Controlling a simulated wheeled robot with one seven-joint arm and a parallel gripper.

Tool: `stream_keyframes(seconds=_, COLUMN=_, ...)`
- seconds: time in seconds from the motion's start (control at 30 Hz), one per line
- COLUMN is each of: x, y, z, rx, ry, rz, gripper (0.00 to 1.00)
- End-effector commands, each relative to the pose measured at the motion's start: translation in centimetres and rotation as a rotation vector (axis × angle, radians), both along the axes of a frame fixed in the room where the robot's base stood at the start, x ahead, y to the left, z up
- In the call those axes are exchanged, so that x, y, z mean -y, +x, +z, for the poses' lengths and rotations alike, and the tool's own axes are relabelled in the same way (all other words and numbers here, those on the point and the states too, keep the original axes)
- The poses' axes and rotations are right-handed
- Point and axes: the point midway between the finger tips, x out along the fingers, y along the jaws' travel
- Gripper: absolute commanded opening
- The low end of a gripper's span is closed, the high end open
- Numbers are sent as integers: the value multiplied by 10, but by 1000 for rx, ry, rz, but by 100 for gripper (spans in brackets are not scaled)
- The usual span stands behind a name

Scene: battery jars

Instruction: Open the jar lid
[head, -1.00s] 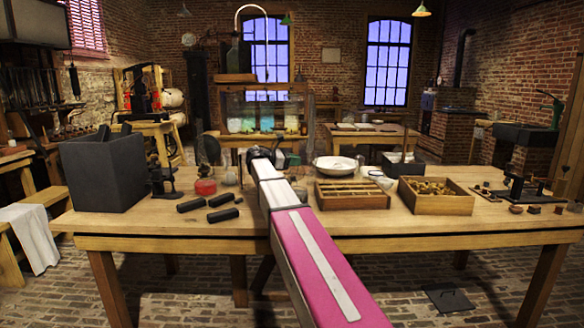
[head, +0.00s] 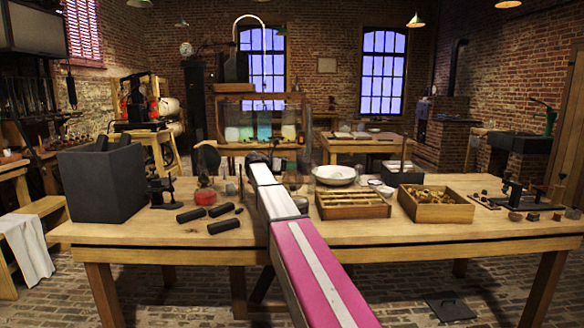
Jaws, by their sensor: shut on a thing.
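My arm stretches forward over the workbench (head: 440,237). My gripper (head: 258,158) is at its far dark end, small and mostly hidden behind my own arm. It is shut, but the fingers and what is between them cannot be made out. No jar lid can be told apart there. A dark round disc (head: 207,158) shows just left of the arm's end. A dim brownish see-through shape (head: 292,178) shows just right of it; I cannot tell what either is. Glass jars (head: 238,132) with pale and bluish contents stand farther back in a glass-fronted case.
A dark open box (head: 100,190), black cylinders (head: 193,215) and a red-based flask (head: 205,194) are left of my arm. A slotted wooden tray (head: 350,212), white bowl (head: 334,174) and wooden crate (head: 435,212) are right. The front strip of the bench is clear.

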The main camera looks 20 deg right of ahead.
Motion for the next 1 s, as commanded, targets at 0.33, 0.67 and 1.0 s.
stream_keyframes(seconds=0.33, x=0, y=1, z=-1, rx=2, ry=1, rz=2, gripper=0)
stream_keyframes(seconds=0.67, x=0, y=1, z=-1, rx=2, ry=1, rz=2, gripper=32)
stream_keyframes(seconds=1.0, x=-21, y=3, z=2, rx=1, ry=1, rz=3, gripper=32)
